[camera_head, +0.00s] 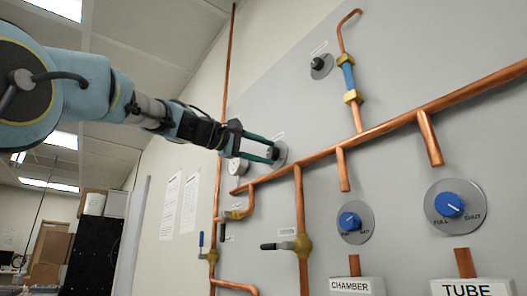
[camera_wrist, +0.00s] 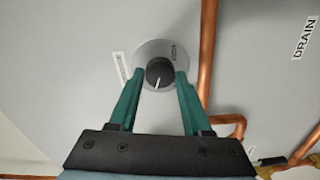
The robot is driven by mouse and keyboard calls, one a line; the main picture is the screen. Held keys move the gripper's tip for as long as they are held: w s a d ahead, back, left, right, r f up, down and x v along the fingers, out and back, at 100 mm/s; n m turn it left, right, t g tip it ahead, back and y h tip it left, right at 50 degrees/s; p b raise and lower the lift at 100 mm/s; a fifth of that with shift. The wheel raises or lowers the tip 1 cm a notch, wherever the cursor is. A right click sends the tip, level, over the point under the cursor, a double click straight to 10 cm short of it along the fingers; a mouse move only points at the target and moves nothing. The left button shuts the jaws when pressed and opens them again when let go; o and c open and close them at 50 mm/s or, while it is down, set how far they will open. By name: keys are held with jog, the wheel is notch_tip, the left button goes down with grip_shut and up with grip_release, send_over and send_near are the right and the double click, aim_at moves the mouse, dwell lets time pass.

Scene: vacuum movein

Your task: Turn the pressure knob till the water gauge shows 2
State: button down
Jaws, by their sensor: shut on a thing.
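The black knob (camera_wrist: 160,73) sits on a round grey plate (camera_wrist: 170,50) on the wall panel in the wrist view. Its white pointer line points down and slightly left. My gripper (camera_wrist: 160,76) has its two green fingers on either side of the knob, shut on it.
Copper pipes (camera_head: 299,215) run over the grey panel. Two blue knobs (camera_head: 449,205) sit at the lower right, above CHAMBER and TUBE labels. A black-handled valve (camera_head: 303,245) stands below my gripper. Another black knob (camera_head: 319,65) is higher up.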

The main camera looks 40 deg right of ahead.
jog(key=shift+c, duration=1.7)
grip_release()
jog(key=a+b, duration=0.4)
jog(key=a, duration=0.7)
jog(key=shift+w+b, duration=0.35)
jog(key=shift+d, duration=0.1)
